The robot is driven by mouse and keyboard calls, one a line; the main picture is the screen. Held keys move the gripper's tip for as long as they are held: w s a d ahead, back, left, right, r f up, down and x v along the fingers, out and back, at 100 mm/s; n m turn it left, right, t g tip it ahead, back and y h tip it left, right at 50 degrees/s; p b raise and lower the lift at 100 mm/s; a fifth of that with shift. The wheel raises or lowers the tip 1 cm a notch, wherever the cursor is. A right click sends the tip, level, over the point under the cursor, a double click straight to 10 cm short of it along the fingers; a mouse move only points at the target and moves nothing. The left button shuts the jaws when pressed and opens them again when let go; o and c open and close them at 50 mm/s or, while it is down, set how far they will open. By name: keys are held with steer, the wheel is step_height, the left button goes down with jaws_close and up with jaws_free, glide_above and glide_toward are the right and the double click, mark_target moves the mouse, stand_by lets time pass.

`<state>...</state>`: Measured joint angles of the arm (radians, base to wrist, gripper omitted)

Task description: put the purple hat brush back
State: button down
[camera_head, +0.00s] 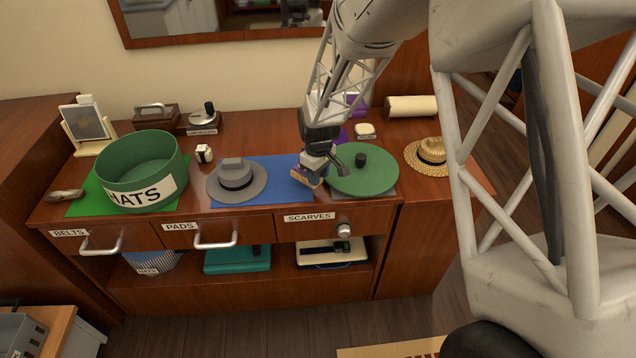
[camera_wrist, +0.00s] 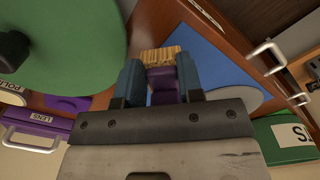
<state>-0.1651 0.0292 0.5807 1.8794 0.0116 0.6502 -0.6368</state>
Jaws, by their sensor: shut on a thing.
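The purple hat brush (camera_wrist: 163,84) is between the fingers of my gripper (camera_wrist: 161,80) in the wrist view, with its tan bristles (camera_wrist: 162,57) sticking out past the fingertips. In the head view, my gripper (camera_head: 313,171) is shut on the brush (camera_head: 300,178), above the right end of the blue mat (camera_head: 279,176) and beside the round green lid (camera_head: 380,180). A purple box-like thing (camera_wrist: 38,127) with a handle and a purple patch (camera_wrist: 68,103) show at the left of the wrist view. In the head view, purple parts (camera_head: 355,102) show partly hidden behind my arm.
A grey hat (camera_head: 235,180) sits on the blue mat. A green round "HATS" box (camera_head: 137,168) stands at left on a green mat. A straw hat (camera_head: 431,152) lies right of the lid. A cream cylinder (camera_head: 411,106) lies behind. Drawers line the cabinet front.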

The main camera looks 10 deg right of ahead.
stand_by(0.3)
steer(key=shift+f, duration=1.75)
steer(key=shift+f, duration=0.1)
steer(key=c, duration=1)
jaws_free()
steer(key=shift+c, duration=0.2)
step_height(320, 180, up, 12)
